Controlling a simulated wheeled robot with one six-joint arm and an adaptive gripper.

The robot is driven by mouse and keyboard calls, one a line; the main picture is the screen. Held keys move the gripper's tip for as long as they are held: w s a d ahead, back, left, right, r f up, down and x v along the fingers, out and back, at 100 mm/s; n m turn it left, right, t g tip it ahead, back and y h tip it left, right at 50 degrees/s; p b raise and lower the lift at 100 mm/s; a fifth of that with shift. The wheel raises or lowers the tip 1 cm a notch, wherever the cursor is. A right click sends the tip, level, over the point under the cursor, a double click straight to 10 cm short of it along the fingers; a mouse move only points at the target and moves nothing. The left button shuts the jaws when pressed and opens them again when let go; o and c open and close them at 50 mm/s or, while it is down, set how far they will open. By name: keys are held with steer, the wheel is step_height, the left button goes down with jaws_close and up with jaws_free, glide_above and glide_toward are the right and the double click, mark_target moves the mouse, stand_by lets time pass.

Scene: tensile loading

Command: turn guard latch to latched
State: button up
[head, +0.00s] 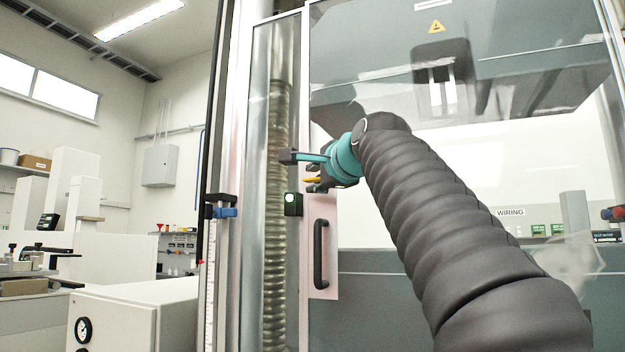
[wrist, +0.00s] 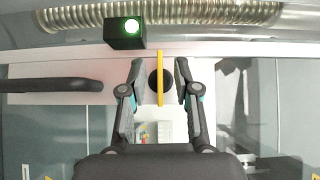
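The guard latch is a yellow bar (wrist: 160,79) across a round black hub (wrist: 167,82) on the pale door plate, in the middle of the wrist view. The bar lies at right angles to the long black door handle. My gripper (wrist: 159,70) is open, with one finger on each side of the bar and gaps showing between. In the head view, my gripper (head: 314,178) is at the door's left edge, above the handle, and hides most of the latch. Only a small yellow piece (head: 311,180) shows between the fingers.
The black door handle (head: 320,253) stands below my gripper. A black box with a lit green lamp (head: 292,203) sits on the frame just left of the door edge. The glass guard door (head: 350,300) appears closed. A ribbed column (head: 276,250) stands behind the left pane.

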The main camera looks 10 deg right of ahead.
steer(key=s+d, duration=0.1)
steer(key=s, duration=0.9)
steer(key=shift+d, duration=0.25)
steer(key=w+d+f+n+g+h, duration=0.1)
steer(key=d+f+n+g, duration=0.2)
steer(key=f, duration=1.1)
steer(key=w+f+n+g+h, duration=0.1)
steer(key=f+n+g, duration=0.35)
steer(key=f, duration=0.85)
steer(key=s+a+f+n+g, duration=0.1)
steer(key=s+f+n, duration=0.1)
steer(key=s+f, duration=0.5)
steer(key=s+a+f+n+g, duration=0.2)
steer(key=s+f, duration=0.5)
steer(key=f, duration=0.7)
steer(key=s+a+f+n+g, duration=0.1)
steer(key=s+f+n, duration=0.3)
steer(key=s+f, duration=0.3)
step_height(320, 180, down, 4)
steer(key=shift+s+a+f+h, duration=0.15)
steer(key=shift+a+h, duration=0.05)
steer(key=shift+h, duration=0.2)
